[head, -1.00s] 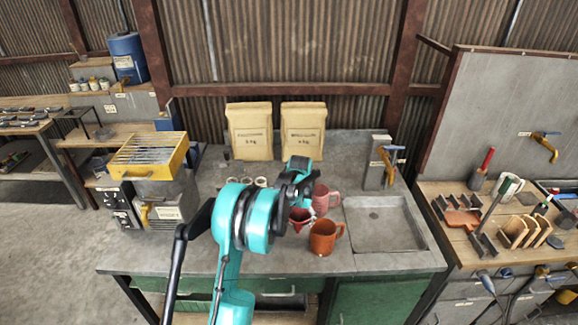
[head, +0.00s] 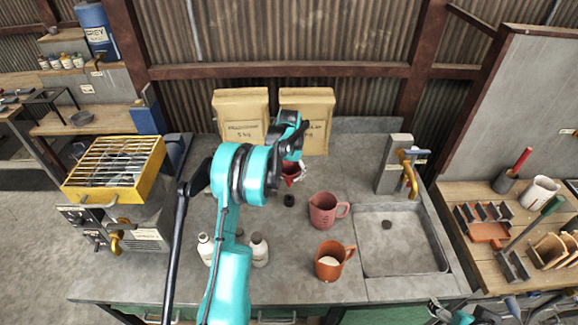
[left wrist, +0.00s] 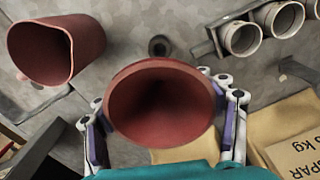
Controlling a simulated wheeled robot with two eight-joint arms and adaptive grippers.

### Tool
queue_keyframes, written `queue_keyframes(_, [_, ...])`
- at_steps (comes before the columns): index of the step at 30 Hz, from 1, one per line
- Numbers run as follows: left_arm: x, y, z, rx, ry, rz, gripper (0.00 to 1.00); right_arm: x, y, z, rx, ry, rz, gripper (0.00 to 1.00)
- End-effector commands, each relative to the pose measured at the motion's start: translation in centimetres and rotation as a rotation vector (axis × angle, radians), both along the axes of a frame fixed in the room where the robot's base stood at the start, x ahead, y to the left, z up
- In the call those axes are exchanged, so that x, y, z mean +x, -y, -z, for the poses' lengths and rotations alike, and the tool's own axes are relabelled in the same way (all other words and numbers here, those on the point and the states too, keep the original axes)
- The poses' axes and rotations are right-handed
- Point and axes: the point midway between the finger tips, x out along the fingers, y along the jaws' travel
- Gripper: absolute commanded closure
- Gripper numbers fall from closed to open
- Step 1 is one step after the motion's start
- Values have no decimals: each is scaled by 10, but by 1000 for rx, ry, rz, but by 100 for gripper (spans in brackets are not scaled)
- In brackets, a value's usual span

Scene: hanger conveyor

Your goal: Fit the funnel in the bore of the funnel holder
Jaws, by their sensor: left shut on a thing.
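The red funnel (head: 291,172) is held in my left gripper (head: 290,150) above the back middle of the grey counter. In the left wrist view the funnel's wide mouth (left wrist: 160,105) faces the camera, between the two fingers of the shut gripper. Its spout is hidden there. A small dark ring with a hole (head: 289,200), which looks like the funnel holder, stands on the counter just below and in front of the funnel. The ring also shows just beyond the funnel rim in the left wrist view (left wrist: 160,46). My right gripper (head: 440,311) is partly in view at the bottom edge.
A pink jug (head: 323,211) and an orange mug (head: 330,262) stand right of the ring. Two paper bags (head: 305,120) stand behind. White bottles (head: 259,250) stand beside my left arm. A sink (head: 400,240) is at right. A rack with round cups (left wrist: 243,38) lies near the ring.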

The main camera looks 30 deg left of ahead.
Motion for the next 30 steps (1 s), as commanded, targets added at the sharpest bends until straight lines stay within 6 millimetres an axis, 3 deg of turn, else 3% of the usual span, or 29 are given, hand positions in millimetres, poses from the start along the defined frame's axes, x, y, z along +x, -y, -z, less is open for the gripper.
queue_keyframes(8, [0,0,13,0,0,0,64,0,0,7,0,0,0,24])
queue_keyframes(21, [0,0,54,0,0,0,64,0,0,31,0,0,0,24])
queue_keyframes(30, [0,0,58,0,0,0,64,0,0,34,0,0,0,24])
